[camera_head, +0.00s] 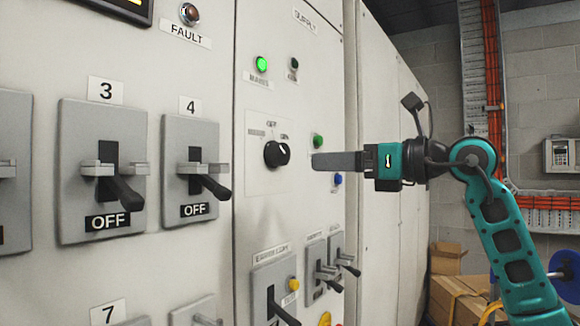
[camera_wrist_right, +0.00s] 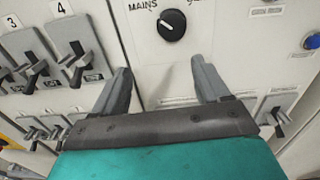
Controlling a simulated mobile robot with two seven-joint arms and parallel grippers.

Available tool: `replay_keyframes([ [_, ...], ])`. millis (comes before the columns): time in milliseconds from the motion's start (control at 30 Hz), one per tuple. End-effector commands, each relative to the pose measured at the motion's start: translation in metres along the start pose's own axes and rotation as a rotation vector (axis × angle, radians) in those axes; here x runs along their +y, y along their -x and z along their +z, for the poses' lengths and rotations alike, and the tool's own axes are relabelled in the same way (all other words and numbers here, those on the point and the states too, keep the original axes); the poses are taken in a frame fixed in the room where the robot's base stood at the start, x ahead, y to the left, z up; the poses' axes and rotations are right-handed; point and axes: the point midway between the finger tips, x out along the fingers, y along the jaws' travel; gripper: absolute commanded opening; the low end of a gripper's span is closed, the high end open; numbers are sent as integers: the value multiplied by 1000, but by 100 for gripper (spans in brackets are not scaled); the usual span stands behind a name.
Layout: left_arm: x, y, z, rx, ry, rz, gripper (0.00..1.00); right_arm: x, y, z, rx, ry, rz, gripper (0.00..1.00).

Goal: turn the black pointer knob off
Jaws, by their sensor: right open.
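The black pointer knob (camera_head: 277,153) is on a pale plate on the grey cabinet front, right of switch 4. Its white pointer line points up and to the right in the head view. In the right wrist view the knob (camera_wrist_right: 172,24) is beyond the fingertips, near the top, under the word MAINS. My right gripper (camera_head: 318,161) is right of the knob in the head view, its fingers pointing left, apart from it. In the right wrist view its two fingers (camera_wrist_right: 164,77) are spread with nothing between them. My left gripper is not in view.
Switch 3 (camera_head: 104,170) and switch 4 (camera_head: 196,170) have black handles sticking out and OFF labels. A lit green lamp (camera_head: 262,64) is above the knob. Smaller switches (camera_head: 325,270) jut out below. Cardboard boxes (camera_head: 458,285) stand on the floor at right.

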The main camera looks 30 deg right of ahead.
Motion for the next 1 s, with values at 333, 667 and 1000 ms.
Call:
replay_keyframes([
  [333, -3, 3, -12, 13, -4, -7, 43, -14, -11, 17, 1, 48, -79, 75],
  [667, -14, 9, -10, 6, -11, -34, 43, -19, -79, 16, 1, 45, -77, 75],
  [1000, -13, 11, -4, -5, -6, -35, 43, -22, -111, 13, 2, 49, -79, 75],
])
